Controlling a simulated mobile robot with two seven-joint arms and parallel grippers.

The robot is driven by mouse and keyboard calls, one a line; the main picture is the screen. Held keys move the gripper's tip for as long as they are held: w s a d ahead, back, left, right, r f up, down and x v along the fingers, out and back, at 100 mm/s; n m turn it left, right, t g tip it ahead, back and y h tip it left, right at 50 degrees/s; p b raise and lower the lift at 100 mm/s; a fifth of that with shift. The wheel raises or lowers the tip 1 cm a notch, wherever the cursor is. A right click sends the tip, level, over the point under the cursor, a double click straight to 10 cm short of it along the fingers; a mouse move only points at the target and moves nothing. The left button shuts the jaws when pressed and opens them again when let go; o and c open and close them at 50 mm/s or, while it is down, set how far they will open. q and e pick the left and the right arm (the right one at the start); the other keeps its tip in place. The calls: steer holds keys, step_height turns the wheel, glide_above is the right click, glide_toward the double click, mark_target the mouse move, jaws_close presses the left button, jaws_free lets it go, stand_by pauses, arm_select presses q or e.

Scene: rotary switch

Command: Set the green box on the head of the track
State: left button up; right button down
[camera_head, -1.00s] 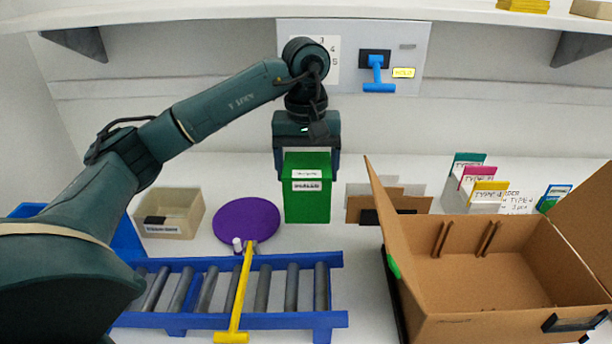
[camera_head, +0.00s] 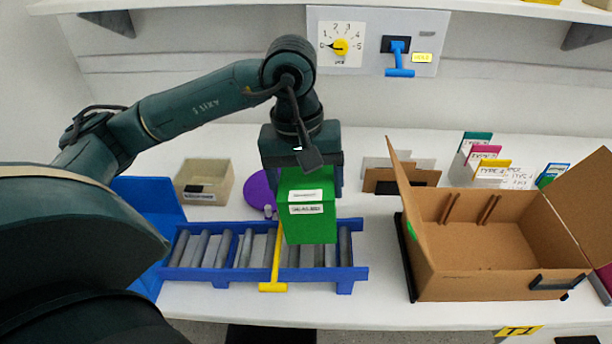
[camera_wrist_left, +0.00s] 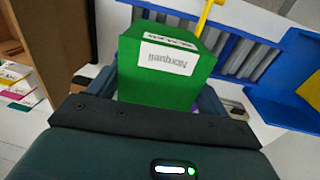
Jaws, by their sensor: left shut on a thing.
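The green box (camera_head: 310,222) with white labels is held upright by my left gripper (camera_head: 306,180), whose fingers are shut on its two sides. It also shows in the left wrist view (camera_wrist_left: 165,70). The track (camera_head: 215,274) is a blue frame with grey rollers. The box hangs over the right half of the track in the head view and hides some rollers; a gap beneath it cannot be judged clearly. A yellow T-shaped bar (camera_head: 276,262) crosses the track just left of the box. My right gripper is not in view.
A purple disc (camera_head: 258,190) lies behind the track, partly hidden by the gripper. A beige bin (camera_head: 186,194) stands behind left, and a blue tray (camera_head: 140,205) at left. An open cardboard box (camera_head: 480,284) stands right. Table between track and cardboard box is clear.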

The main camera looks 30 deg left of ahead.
arm_select(q)
steer(key=f+b, duration=0.1)
steer(key=f, duration=0.1)
steer(key=f+b, duration=0.1)
steer(key=f, duration=0.1)
steer(key=shift+w+d, duration=0.1)
steer(key=shift+d, duration=0.1)
steer(key=shift+f+b, duration=0.7)
steer(key=shift+b, duration=0.2)
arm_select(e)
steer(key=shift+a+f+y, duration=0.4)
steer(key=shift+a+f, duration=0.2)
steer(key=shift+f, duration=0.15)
arm_select(q)
steer(key=shift+r, duration=0.1)
steer(key=o, duration=0.9)
steer(key=shift+o, duration=1.2)
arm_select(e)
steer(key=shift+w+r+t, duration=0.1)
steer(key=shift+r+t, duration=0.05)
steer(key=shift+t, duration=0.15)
arm_select(q)
steer(key=r, duration=0.8)
steer(key=a+r+p, duration=0.1)
steer(key=r, duration=0.4)
steer(key=shift+s, duration=0.35)
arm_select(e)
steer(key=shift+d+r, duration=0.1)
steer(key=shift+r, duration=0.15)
